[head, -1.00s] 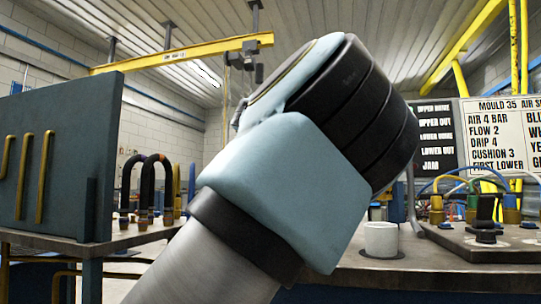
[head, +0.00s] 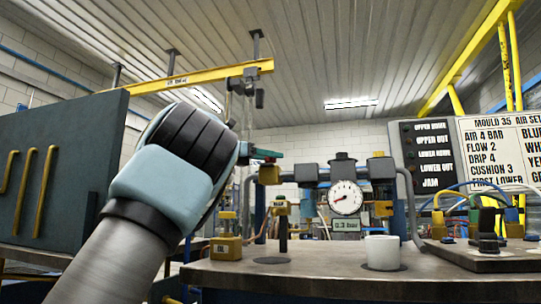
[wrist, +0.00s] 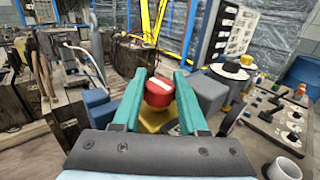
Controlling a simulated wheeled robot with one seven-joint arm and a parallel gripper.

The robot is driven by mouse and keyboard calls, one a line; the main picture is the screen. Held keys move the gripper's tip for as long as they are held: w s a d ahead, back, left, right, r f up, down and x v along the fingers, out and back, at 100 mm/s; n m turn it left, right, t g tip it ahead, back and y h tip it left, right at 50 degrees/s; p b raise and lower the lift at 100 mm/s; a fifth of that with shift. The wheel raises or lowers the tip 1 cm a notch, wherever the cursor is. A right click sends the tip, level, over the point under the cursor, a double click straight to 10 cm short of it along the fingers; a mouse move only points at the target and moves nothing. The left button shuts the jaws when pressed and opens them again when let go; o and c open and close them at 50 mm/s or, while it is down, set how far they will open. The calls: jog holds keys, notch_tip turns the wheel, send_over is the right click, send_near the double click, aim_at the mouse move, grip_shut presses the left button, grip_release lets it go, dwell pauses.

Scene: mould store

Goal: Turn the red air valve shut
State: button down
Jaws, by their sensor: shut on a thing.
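The red air valve (wrist: 159,93) is a round red knob with a white bar across its top, on a yellow body (wrist: 152,120). In the wrist view my gripper (wrist: 164,82) has its two teal fingers on either side of the knob, shut on it. The white bar lies nearly crosswise between the fingers. In the head view a little red of the valve (head: 265,152) shows by my gripper's fingers (head: 262,156), above the yellow body (head: 269,175). My wrist hides part of this. A round gauge (head: 346,197) stands right of the valve.
A white cup (head: 382,254) and a yellow oil pot (head: 226,247) stand on the bench (head: 320,275). A plate with coloured hose fittings (head: 487,257) is at the right. A large grey-blue panel (head: 60,180) stands at the left. The bench front is clear.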

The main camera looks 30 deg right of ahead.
jog(key=shift+m+g, duration=0.6)
jog(key=shift+g, duration=0.3)
jog(key=shift+c, duration=2.2)
grip_release()
jog(key=a, duration=1)
jog(key=shift+s+a, duration=0.15)
jog(key=shift+a, duration=0.2)
